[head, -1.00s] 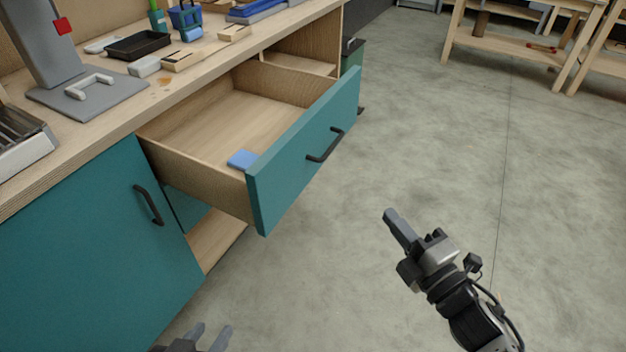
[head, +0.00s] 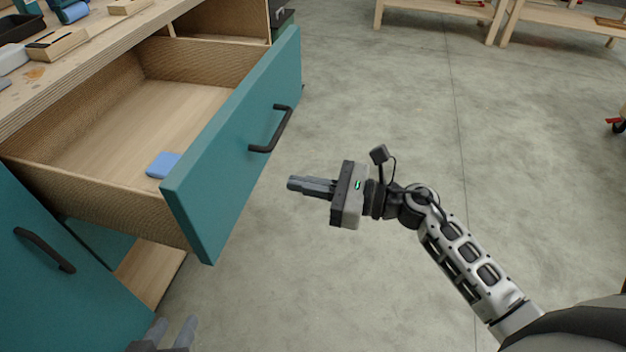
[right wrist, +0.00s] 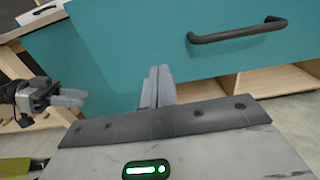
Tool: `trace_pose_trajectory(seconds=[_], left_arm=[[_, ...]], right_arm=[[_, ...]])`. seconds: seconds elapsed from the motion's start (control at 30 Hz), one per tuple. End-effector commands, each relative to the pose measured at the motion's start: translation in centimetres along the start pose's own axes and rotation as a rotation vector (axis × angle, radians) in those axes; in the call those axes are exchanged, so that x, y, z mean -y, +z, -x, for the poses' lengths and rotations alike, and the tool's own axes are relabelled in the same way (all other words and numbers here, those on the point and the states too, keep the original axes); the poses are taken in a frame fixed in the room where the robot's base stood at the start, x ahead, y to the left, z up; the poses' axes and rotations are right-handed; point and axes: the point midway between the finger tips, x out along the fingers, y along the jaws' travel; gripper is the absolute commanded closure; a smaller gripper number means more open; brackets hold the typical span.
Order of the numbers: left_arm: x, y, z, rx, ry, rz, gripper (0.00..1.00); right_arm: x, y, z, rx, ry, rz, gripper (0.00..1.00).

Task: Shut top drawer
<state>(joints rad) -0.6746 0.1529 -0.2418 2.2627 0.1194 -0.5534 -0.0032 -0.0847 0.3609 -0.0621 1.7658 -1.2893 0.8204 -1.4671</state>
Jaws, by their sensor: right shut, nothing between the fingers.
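The top drawer (head: 235,145) is pulled well out of the workbench, with its teal front and dark handle (head: 271,130) facing right. A small blue block (head: 163,165) lies inside, near the front. My right gripper (head: 292,184) is shut and empty, pointing left at the drawer front with a gap between. In the right wrist view its closed fingers (right wrist: 160,70) point at the teal front (right wrist: 130,40), left of the handle (right wrist: 237,31). My left gripper (head: 176,330) is at the bottom edge, partly cut off, its fingers apart; it also shows in the right wrist view (right wrist: 84,97).
A teal cupboard door (head: 50,270) with a dark handle is below left of the drawer. The bench top (head: 75,60) holds small trays and blocks. Open concrete floor lies to the right, with wooden tables (head: 440,15) far back.

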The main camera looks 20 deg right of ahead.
Motion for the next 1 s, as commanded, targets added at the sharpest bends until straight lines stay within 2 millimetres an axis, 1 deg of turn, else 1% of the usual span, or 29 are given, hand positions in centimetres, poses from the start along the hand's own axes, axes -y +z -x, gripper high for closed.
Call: trace_pose_trajectory(seconds=[0.03, 0.2, 0.3, 0.4, 0.5, 0.6, 1.0], left_arm=[[0.0, -0.3, 0.2, -0.004, -0.002, 0.0, 0.64], [0.0, -0.7, 0.5, -0.012, -0.006, -0.002, 0.64], [0.0, -0.8, 0.7, -0.015, -0.008, -0.003, 0.64], [0.0, -0.9, 0.8, -0.018, -0.009, -0.003, 0.64], [0.1, -0.9, 0.8, -0.019, -0.009, -0.004, 0.64], [0.1, -1.0, 0.8, -0.019, -0.01, -0.004, 0.64], [0.1, -1.0, 0.8, -0.022, -0.011, -0.004, 0.64]], right_arm=[[0.1, 0.3, -1.3, 0.005, -0.001, -0.001, 1.0], [0.1, 0.2, -4.9, 0.005, -0.001, -0.001, 1.0], [0.0, 0.2, -6.7, 0.005, -0.001, -0.003, 1.0], [0.0, 0.1, -8.0, 0.003, -0.001, -0.003, 1.0], [0.0, 0.1, -8.9, 0.002, -0.001, -0.002, 1.0], [0.0, 0.0, -9.3, 0.001, -0.001, -0.002, 1.0], [0.0, 0.0, -9.4, 0.001, -0.002, -0.002, 1.0]])
